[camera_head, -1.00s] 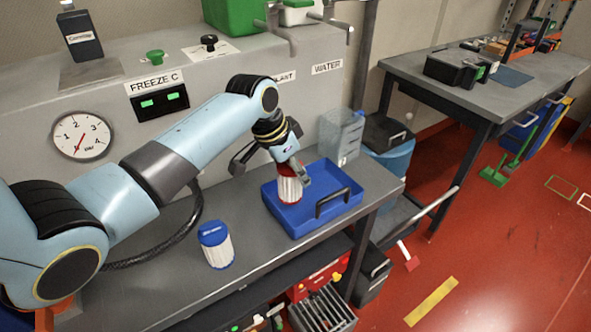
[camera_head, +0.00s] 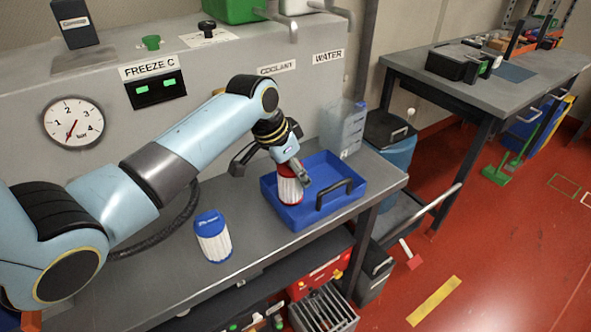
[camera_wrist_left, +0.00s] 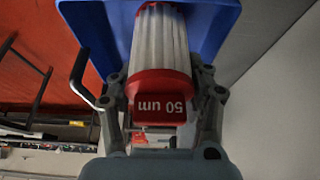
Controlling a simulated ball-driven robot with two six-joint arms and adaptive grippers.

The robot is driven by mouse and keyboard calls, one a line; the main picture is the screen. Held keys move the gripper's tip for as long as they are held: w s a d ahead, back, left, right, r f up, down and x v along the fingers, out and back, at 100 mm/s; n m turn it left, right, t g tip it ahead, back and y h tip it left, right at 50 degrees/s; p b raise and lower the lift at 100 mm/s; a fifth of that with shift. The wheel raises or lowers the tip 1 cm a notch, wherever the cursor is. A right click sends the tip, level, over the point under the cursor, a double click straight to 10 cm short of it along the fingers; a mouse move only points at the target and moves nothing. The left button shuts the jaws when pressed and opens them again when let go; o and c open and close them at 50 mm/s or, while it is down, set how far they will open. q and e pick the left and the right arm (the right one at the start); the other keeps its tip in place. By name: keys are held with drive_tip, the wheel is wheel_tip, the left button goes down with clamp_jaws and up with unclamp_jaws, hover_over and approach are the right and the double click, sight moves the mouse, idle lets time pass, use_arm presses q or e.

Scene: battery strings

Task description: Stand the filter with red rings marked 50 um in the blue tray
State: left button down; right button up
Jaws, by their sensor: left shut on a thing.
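The filter with red rings (camera_head: 289,188) is white and pleated, and its red cap reads 50 um in the left wrist view (camera_wrist_left: 160,92). It is upright inside the left part of the blue tray (camera_head: 340,204), which also fills the top of the left wrist view (camera_wrist_left: 84,18). My left gripper (camera_head: 296,172) is shut on the filter near its red cap, with a finger on each side. The filter's lower end is partly hidden, and I cannot tell whether it touches the tray floor. My right gripper is not in view.
A second filter with blue rings (camera_head: 212,237) stands on the grey bench (camera_head: 165,290) left of the tray. A clear container (camera_head: 343,128) stands behind the tray. The tray's black handle (camera_head: 334,193) rises at its front right. The bench between the blue-ringed filter and tray is clear.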

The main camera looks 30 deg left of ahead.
use_arm(q)
drive_tip(key=shift+f, duration=0.35)
drive_tip(key=c, duration=0.5)
unclamp_jaws()
drive_tip(key=shift+c, duration=0.2)
drive_tip(key=shift+o, duration=0.4)
drive_tip(key=v, duration=1.2)
drive_tip(key=shift+f, duration=0.1)
